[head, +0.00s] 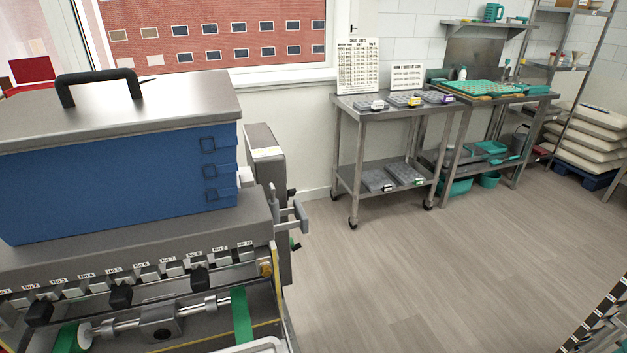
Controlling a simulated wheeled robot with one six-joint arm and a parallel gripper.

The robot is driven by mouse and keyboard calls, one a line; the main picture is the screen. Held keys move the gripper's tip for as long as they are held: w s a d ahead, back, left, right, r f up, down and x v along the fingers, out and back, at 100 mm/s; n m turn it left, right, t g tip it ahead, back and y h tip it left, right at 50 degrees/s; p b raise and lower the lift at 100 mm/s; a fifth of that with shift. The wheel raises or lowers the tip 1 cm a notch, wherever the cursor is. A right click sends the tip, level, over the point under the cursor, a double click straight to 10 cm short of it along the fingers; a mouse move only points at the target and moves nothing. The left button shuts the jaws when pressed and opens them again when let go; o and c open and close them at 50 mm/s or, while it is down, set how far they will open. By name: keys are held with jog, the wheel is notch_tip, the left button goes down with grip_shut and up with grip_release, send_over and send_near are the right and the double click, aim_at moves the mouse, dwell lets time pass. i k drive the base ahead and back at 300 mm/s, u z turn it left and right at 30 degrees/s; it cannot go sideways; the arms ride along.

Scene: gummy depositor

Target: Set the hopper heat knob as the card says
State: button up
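The depositor's hopper (115,182) fills the left side, a blue-walled box under a grey metal lid (150,105) with a black handle (100,77). A grey box (265,143) stands at the machine's right end. Small dark parts on its right side (292,193) and lower down (296,246) may be knobs. I cannot tell which is the heat knob, and no dial setting is readable. A large printed card (358,65) and a smaller card (407,77) stand on the back table; their small print is too small to read. My gripper is not in view.
A row of numbered levers (120,276) runs along the depositor's front above a shaft and green bands. A steel table (390,110) with moulds stands at the back, beside another bearing a green tray (485,88). Sacks (590,130) lie far right. The floor (430,260) between is clear.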

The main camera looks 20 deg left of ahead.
aim_at(291, 192)
jog(key=u, duration=0.5)
jog(key=i, duration=0.85)
jog(key=u, duration=0.7)
